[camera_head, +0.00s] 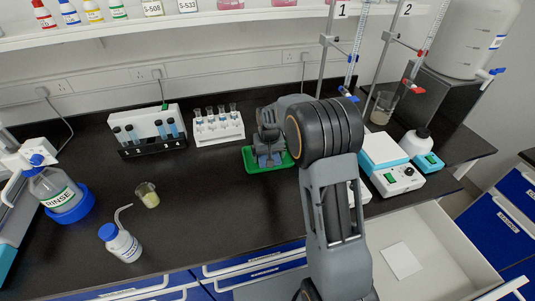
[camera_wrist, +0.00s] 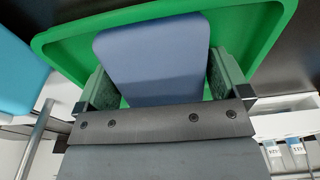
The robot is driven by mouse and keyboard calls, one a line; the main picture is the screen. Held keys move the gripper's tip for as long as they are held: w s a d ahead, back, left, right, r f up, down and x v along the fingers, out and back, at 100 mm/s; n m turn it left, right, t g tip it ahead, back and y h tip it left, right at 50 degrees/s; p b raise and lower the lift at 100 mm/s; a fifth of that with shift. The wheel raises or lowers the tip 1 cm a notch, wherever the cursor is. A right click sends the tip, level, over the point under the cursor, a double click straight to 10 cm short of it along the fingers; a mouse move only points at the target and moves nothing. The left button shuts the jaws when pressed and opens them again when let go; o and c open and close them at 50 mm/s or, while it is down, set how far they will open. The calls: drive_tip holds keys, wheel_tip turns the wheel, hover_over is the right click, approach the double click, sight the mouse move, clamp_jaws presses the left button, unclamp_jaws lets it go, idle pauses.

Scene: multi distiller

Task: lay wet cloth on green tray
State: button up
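The wet cloth, a flat blue-grey piece with rounded corners, shows in the wrist view (camera_wrist: 152,55) over the floor of the green tray (camera_wrist: 262,25). In the head view the tray (camera_head: 254,166) stands on the black bench, and the cloth is largely hidden by my gripper (camera_head: 268,152). My gripper is low over the tray, and its fingers (camera_wrist: 162,78) are wide apart, one at each side of the cloth. They overlap or meet its side edges; whether they touch it is not clear. The cloth's near end is hidden behind the gripper body.
Left of the tray stand a white tube rack (camera_head: 218,127), a blue-tube rack (camera_head: 150,131) and a small beaker (camera_head: 148,195). Right are a hotplate (camera_head: 393,166) and burette stands. An open drawer (camera_head: 430,255) is at lower right. The bench's front middle is clear.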

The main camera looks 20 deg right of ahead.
drive_tip(key=shift+o, duration=0.4)
drive_tip(key=shift+r, duration=0.2)
drive_tip(key=shift+r, duration=0.15)
wheel_tip(320, 180, up, 11)
drive_tip(key=s, duration=0.1)
drive_tip(key=s+t, duration=0.2)
drive_tip(key=s, duration=2.2)
drive_tip(key=shift+s+a+r+n, duration=0.2)
drive_tip(key=shift+a+r+n, duration=0.1)
drive_tip(key=shift+r, duration=0.15)
wheel_tip(320, 180, up, 2)
drive_tip(key=shift+r+p, duration=0.2)
drive_tip(key=shift+p, duration=0.85)
drive_tip(key=shift+d+f, duration=0.1)
drive_tip(key=shift+f, duration=0.1)
drive_tip(key=shift+c, duration=0.3)
